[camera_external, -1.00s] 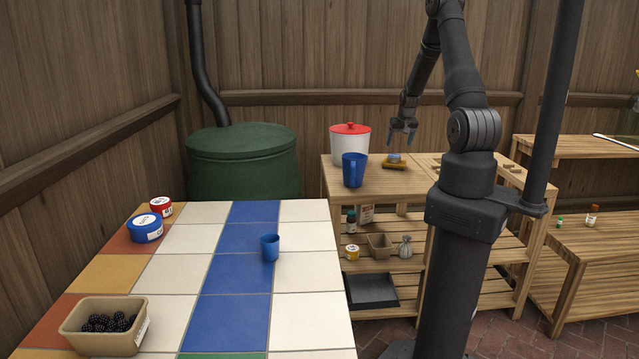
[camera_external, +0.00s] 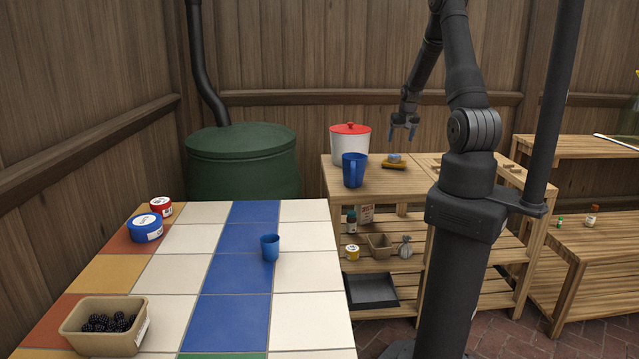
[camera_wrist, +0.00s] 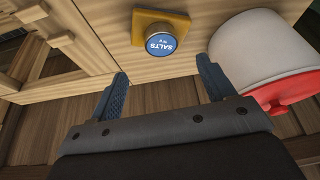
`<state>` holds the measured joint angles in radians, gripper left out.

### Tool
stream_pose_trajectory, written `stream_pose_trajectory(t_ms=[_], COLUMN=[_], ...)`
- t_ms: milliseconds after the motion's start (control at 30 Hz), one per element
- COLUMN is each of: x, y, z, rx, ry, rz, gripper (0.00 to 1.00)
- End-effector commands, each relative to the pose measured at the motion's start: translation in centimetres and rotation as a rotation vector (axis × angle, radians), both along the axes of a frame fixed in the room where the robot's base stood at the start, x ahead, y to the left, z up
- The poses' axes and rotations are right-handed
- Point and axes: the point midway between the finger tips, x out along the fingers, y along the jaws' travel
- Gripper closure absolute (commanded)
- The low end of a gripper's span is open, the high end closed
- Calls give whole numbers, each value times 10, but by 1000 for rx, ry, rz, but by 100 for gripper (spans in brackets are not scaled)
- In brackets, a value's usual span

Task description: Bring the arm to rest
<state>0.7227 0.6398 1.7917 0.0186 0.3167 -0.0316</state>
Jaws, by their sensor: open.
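My gripper (camera_external: 402,131) hangs above the wooden shelf unit's top, with its blue fingertips apart and nothing between them. In the wrist view my gripper (camera_wrist: 163,88) is also open and empty. A small tin with a blue lid marked SALTS (camera_wrist: 162,42) sits on a yellow-brown block (camera_wrist: 188,22) beyond the fingertips. The block and tin (camera_external: 394,158) stand on the shelf top below the gripper, apart from it.
A white pot with a red lid (camera_external: 350,147) and a blue jug (camera_external: 354,170) stand left of the tin. A tiled table (camera_external: 180,270) carries a blue cup (camera_external: 270,247), two tins and a box of blackberries (camera_external: 104,326). Another wooden shelf (camera_external: 585,240) stands at right.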

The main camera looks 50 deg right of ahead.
Motion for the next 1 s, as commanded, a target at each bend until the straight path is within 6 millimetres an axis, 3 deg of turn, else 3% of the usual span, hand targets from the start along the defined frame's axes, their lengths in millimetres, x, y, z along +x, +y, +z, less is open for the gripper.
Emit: stream_pose_trajectory(t_ms=[600,833,1000], x=[25,31,31], y=[-21,-26,-26], z=[-82,-98,-99], rx=[1,0,-1], ry=[2,0,-1], rz=[1,1,0], gripper=[25,25,25])
